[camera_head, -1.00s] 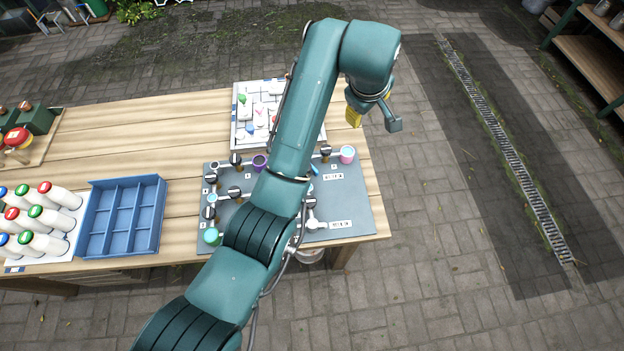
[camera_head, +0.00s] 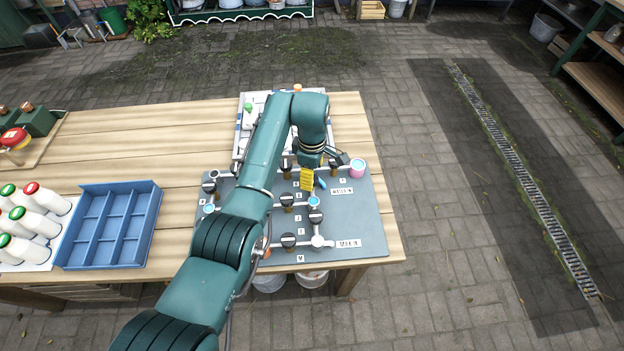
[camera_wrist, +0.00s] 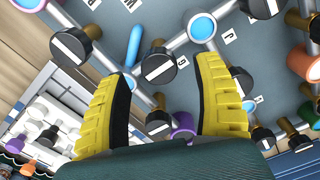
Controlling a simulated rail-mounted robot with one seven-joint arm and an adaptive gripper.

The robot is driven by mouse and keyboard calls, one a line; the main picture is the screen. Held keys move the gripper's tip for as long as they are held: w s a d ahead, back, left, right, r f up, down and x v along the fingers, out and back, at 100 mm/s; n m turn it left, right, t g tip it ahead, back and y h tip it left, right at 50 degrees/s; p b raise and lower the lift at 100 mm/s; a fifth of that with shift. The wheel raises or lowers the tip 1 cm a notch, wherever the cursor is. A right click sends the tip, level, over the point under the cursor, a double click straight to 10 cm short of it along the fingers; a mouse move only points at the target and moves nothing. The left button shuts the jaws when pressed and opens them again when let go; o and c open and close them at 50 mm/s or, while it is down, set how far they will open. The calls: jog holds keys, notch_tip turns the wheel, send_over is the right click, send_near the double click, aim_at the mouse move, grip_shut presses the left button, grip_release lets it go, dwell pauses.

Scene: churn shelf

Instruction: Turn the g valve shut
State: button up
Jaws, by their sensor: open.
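A grey valve board (camera_head: 365,215) lies on the right end of the wooden table. My gripper (camera_head: 307,181) is open and empty, with yellow fingers pointing down above the board. In the wrist view a black knob (camera_wrist: 160,66) with a white bar shows between the fingertips, apart from both. My arm hides part of the board's left.
A white tray (camera_head: 239,140) with small items stands behind the board. A blue divided crate (camera_head: 152,215) and white bottles (camera_head: 42,222) are on the left. A blue handle (camera_wrist: 133,45) and a purple cup (camera_wrist: 183,125) show near the fingers. Bare table lies between crate and board.

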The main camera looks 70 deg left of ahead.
notch_tip(320, 180, down, 2)
jog(key=shift+f, duration=0.25)
grip_shut()
jog(key=shift+r, duration=0.1)
jog(key=m+p, duration=0.1)
jog(key=m, duration=0.7)
jog(key=shift+m+p, duration=0.3)
jog(key=shift+p, duration=0.1)
jog(key=m, duration=0.9)
jog(key=shift+f, duration=0.2)
jog(key=shift+m, duration=0.3)
